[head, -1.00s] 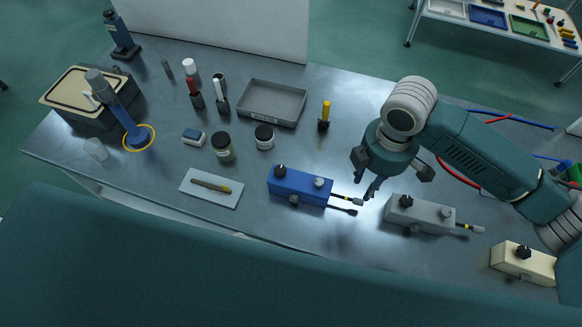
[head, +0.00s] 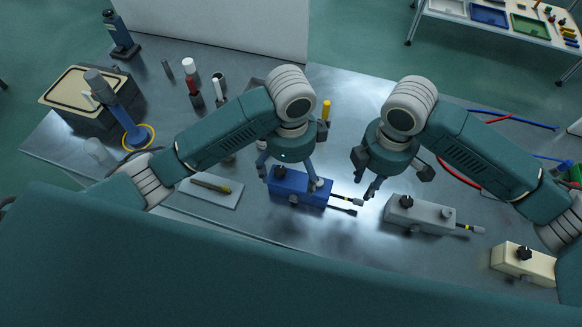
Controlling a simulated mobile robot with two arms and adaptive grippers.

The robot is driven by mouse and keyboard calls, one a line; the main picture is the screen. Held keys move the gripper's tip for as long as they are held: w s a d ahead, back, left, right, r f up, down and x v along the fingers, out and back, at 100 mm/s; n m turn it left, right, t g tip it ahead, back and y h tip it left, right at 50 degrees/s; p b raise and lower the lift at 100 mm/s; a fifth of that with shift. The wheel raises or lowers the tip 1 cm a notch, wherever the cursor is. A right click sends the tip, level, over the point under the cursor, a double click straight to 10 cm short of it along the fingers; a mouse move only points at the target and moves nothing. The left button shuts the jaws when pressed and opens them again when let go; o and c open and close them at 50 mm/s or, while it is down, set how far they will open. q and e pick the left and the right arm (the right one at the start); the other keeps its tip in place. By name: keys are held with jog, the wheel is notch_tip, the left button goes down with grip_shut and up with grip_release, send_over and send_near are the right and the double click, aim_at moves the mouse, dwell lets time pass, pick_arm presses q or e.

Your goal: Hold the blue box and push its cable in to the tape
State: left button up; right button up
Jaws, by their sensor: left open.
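The blue box (head: 290,197) sits on the metal table, with a black knob on top and its right end partly behind my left gripper. Two dark cable pieces come out of its right end. The upper cable (head: 346,199) has a pale tip, and a small yellowish band is hard to make out on it. My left gripper (head: 290,178) is open over the box, its fingers apart near its far side and right end. Contact is unclear. My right gripper (head: 371,189) points down just right of the cable tip. I cannot tell whether its fingers are closed or touch the cable.
A grey box (head: 420,216) and a cream box (head: 523,262) stand to the right. A white pad (head: 221,199) with a tool lies to the left. A yellow-handled tool (head: 326,109) stands behind my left gripper.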

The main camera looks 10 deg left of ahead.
aim_at(291, 189)
pick_arm(q)
jog(key=shift+w+a, duration=0.1)
jog(key=shift+w, duration=0.2)
jog(key=shift+f, duration=0.45)
notch_tip(291, 189, down, 10)
jog(key=shift+r, duration=0.15)
jog(key=shift+c, duration=0.3)
